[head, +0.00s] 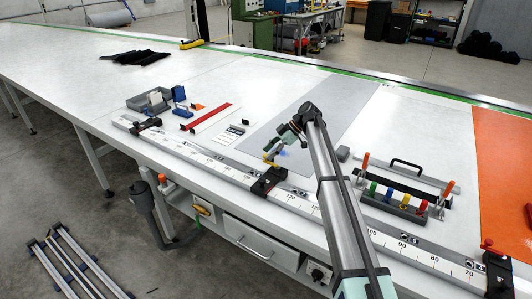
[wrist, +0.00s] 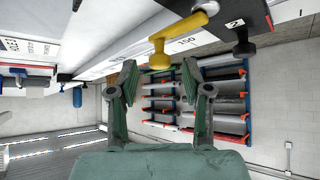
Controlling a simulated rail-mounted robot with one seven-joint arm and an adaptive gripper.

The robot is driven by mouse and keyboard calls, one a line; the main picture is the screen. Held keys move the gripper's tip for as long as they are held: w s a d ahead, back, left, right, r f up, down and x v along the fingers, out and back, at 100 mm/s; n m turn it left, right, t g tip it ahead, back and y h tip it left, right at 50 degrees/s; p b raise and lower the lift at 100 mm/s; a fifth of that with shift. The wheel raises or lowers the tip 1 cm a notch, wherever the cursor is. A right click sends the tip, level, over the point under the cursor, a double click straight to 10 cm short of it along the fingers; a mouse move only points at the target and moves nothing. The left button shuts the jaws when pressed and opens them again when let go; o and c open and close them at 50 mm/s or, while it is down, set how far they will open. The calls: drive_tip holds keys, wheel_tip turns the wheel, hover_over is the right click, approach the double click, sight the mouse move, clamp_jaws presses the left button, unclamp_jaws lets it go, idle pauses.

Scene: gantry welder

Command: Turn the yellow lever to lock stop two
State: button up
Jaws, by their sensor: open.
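The yellow lever (wrist: 175,42) shows in the wrist view, with a round knob at its lower left end, just beyond my fingertips. It joins a black stop (wrist: 255,18) marked 2, which has a black knob. In the head view the yellow lever (head: 268,159) stands at the black stop (head: 268,182) on the ruler rail. My gripper (wrist: 160,76) is open and empty, its two fingers spread on either side below the lever knob. In the head view my gripper (head: 286,142) is just above and behind the stop, partly hidden by my arm.
The ruler rail (head: 220,165) runs along the table's front edge. Other black stops sit at its left (head: 146,124) and right (head: 497,272). A rack with coloured knobs (head: 395,203) stands to the right. The table behind is mostly clear.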

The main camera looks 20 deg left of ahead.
drive_tip(key=shift+x, duration=1.2)
drive_tip(key=shift+c, duration=0.3)
clamp_jaws()
